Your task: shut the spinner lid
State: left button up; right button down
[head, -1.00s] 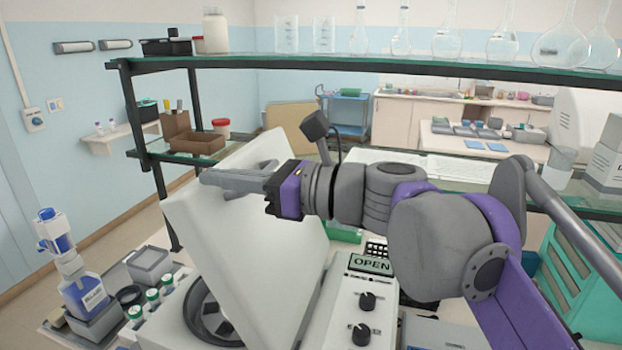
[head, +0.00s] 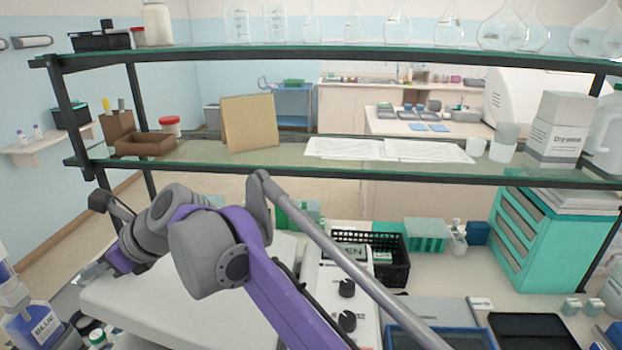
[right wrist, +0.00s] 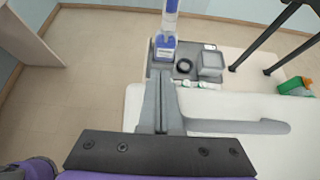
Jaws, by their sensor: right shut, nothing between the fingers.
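The spinner's white lid (head: 165,305) lies about flat over the spinner body in the head view, and its bowl no longer shows. Its seam is hidden, so I cannot tell whether it is fully seated. My right gripper (head: 95,271) is at the lid's far left edge, partly hidden behind its own arm. In the right wrist view the right gripper (right wrist: 160,112) is shut and empty, over the edge of the white lid (right wrist: 235,108). A grey bar (right wrist: 245,127), seemingly the lid's handle, lies beside the fingers. My left gripper is not in view.
The control panel (head: 326,285) with black knobs stands right of the lid. A blue-labelled bottle (head: 32,325) and green-lidded jars stand left of it. A black basket (head: 385,262) is behind the panel. A glass shelf (head: 260,160) spans above the bench.

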jog(key=a+f+h, duration=0.1)
jog(key=f, duration=0.2)
jog(key=a+f+h, duration=0.1)
jog(key=f, duration=0.3)
jog(key=a+f+b, duration=0.1)
jog(key=f, duration=0.2)
jog(key=shift+f+h, duration=0.3)
jog(key=shift+h, duration=0.1)
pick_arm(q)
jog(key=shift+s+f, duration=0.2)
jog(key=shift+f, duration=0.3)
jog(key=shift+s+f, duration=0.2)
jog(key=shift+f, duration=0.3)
pick_arm(e)
jog(key=shift+a+f, duration=0.15)
jog(key=shift+f, duration=0.65)
